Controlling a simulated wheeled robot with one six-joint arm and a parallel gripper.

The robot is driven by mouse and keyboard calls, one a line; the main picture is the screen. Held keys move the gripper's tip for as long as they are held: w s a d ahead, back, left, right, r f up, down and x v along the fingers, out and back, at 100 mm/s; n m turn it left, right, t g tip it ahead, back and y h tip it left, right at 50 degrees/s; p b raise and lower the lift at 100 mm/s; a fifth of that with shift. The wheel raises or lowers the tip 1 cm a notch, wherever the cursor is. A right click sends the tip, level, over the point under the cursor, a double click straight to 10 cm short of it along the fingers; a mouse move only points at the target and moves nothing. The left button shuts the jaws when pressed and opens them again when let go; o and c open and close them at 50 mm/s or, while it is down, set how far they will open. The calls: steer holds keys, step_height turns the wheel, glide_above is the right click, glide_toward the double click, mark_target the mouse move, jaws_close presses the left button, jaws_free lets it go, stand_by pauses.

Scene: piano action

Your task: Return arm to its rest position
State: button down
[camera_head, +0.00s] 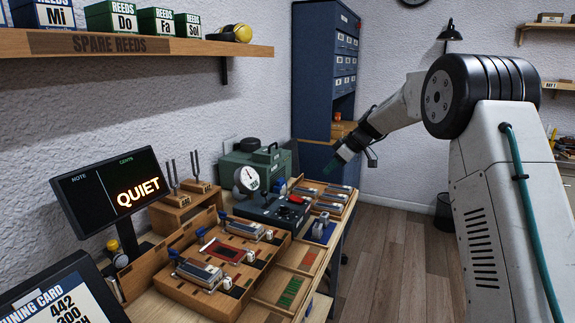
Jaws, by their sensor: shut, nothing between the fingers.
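My gripper (337,163) is at the end of my white arm, raised in the air at the middle of the view.
The bench holds a wooden fixture (180,290), a dial gauge (246,179), tuning forks (196,170) and a display (112,196) reading QUIET. A blue cabinet (312,70) stands behind. A shelf (150,46) juts from the left wall. Wooden floor (400,260) is clear right of the bench.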

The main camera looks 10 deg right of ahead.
steer(key=s+f+m+g, duration=0.2)
steer(key=s+f+m, duration=0.25)
steer(key=s, duration=0.35)
steer(key=s+a+r+m+h, duration=0.1)
steer(key=s+r+m+h, duration=0.1)
steer(key=s, duration=1.4)
steer(key=s+a+r+m+h, duration=0.2)
steer(key=s+r, duration=0.1)
steer(key=s, duration=1.3)
steer(key=s+a+r+m+g+h, duration=0.1)
steer(key=s+r+m+h, duration=0.1)
steer(key=s, duration=1.4)
steer(key=shift+a+r, duration=0.15)
steer(key=shift+r, duration=0.15)
